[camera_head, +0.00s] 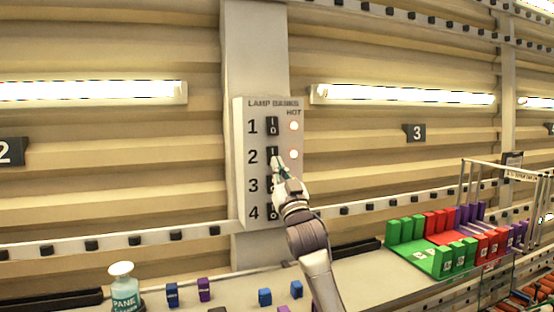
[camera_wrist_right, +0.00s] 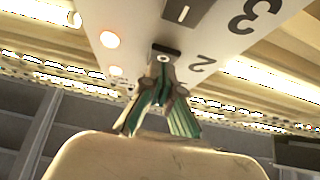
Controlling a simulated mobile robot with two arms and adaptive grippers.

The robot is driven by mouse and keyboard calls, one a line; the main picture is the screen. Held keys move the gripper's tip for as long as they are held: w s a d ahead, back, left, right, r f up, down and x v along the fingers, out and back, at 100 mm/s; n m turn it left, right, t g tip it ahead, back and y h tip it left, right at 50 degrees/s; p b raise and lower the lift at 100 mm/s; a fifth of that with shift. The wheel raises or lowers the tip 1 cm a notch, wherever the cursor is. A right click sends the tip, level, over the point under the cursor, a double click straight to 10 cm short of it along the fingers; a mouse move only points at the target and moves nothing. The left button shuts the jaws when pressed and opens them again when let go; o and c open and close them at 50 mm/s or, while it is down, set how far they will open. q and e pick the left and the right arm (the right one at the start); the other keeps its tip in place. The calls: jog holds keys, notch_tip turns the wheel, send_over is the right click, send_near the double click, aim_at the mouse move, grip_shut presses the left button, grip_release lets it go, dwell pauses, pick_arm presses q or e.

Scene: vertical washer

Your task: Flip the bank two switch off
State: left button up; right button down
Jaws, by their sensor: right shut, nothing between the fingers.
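The lamp banks panel (camera_head: 240,150) is a pale box on a post with black rocker switches numbered 1 to 4. The bank two switch (camera_head: 274,152) is beside the number 2, its lower part covered by my right gripper (camera_head: 279,164). In the right wrist view, turned upside down, the bank two switch (camera_wrist_right: 165,51) is directly in front of the shut, empty fingertips (camera_wrist_right: 162,72). I cannot tell whether they touch. The bank two lamp (camera_head: 294,154) glows, as does the bank one lamp (camera_head: 294,126). My left gripper is not in view.
The bank one switch (camera_head: 272,126) is just above and the bank three switch (camera_wrist_right: 184,10) just below, partly covered by my gripper in the head view. A bottle (camera_head: 124,290), small blocks and a green rack (camera_head: 425,262) stand on the bench below.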

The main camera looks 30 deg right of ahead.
jog(key=shift+w+f, duration=0.1)
jog(key=shift+w, duration=0.2)
